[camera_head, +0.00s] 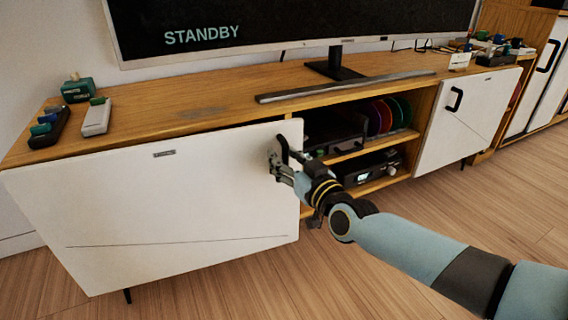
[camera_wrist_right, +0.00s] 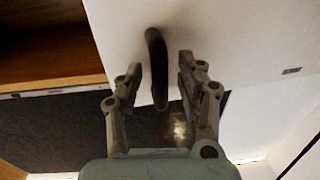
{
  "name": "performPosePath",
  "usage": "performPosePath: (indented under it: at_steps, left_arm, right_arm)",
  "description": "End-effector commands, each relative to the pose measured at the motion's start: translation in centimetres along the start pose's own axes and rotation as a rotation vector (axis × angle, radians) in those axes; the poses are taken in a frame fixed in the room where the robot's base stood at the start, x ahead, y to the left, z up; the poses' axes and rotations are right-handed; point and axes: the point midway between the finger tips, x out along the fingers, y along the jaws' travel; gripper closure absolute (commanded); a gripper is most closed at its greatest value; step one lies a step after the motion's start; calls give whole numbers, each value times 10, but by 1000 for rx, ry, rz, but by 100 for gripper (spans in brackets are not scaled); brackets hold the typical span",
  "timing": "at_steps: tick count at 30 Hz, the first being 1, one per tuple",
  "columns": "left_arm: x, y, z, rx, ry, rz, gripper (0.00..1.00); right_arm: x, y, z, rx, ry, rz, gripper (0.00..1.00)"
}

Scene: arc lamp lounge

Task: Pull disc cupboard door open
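A large white cupboard door (camera_head: 150,210) covers the left part of the low wooden cabinet. It has a small label whose text is too small to read. Its black upright handle (camera_head: 283,150) is near the door's right edge. The door looks shut or nearly so; I cannot tell if it is slightly ajar. My right gripper (camera_head: 280,163) is at this handle. In the right wrist view the handle (camera_wrist_right: 156,68) stands between the two fingers of my right gripper (camera_wrist_right: 160,75), which are apart with gaps on both sides. My left gripper is not in view.
Open shelves in the middle hold coloured discs (camera_head: 385,115) and a dark device (camera_head: 372,168). Another white door (camera_head: 465,115) with a black handle is at the right. A screen (camera_head: 290,25) and small items stand on top. Wooden floor (camera_head: 230,285) in front is clear.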

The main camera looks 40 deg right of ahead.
Motion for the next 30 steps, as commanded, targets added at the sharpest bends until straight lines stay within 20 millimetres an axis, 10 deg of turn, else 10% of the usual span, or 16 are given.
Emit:
performPosePath:
  at_steps: [23,30]
  left_arm:
    - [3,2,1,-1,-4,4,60]
    - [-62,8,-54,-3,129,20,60]
  right_arm:
    - [4,-4,1,1,-15,-24,62]
    - [-78,-68,43,-17,-360,-208,62]
